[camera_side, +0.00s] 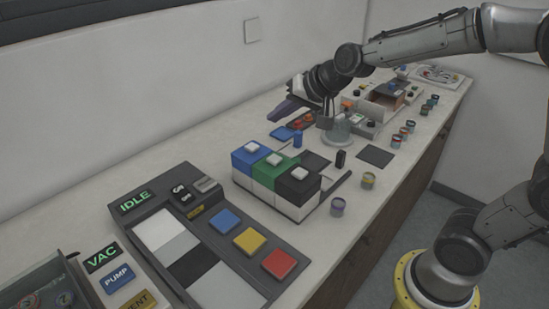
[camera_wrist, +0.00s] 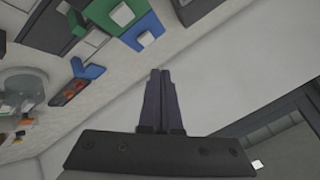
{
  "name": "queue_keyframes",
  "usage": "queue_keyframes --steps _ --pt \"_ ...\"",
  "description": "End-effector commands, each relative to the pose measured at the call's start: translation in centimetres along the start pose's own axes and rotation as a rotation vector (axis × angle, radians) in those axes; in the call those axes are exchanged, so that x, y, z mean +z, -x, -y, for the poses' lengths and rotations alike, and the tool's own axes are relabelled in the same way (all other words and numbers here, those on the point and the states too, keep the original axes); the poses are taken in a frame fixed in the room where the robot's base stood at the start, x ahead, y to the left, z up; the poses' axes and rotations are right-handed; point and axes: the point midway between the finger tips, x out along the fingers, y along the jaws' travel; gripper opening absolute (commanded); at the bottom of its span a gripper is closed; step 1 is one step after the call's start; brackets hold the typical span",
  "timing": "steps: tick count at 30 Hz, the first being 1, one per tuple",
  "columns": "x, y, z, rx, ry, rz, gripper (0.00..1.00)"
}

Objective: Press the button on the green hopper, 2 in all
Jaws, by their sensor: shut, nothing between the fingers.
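The green hopper (camera_side: 272,170) stands between a blue hopper (camera_side: 243,157) and a black hopper (camera_side: 302,187), each with a pale square button on top. The green hopper's button (camera_side: 275,158) is uncovered. In the wrist view the green hopper (camera_wrist: 101,15) and its pale button (camera_wrist: 122,14) are at the top, partly cut off, with the blue hopper (camera_wrist: 136,38) beside it. My gripper (camera_side: 272,116) is shut and empty. It hangs in the air above and behind the hoppers, apart from them. Its fingers (camera_wrist: 160,72) show close together in the wrist view.
A control panel (camera_side: 222,247) with blue, yellow and red pads and an IDLE display (camera_side: 135,201) lies in front. A round clear dish (camera_side: 338,136), small jars (camera_side: 338,206) and a dark mat (camera_side: 375,156) stand farther along the bench. The wall runs behind.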

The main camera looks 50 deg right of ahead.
Motion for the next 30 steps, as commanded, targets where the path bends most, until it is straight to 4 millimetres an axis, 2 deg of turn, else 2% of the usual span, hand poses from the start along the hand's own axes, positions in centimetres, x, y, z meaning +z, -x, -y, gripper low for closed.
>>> queue_keyframes --steps 11,30 --pt "0.4 -0.5 -0.4 -0.001 0.000 0.000 0.00" --pt "4.0 -5.5 -3.9 -0.002 0.000 -0.001 0.00"
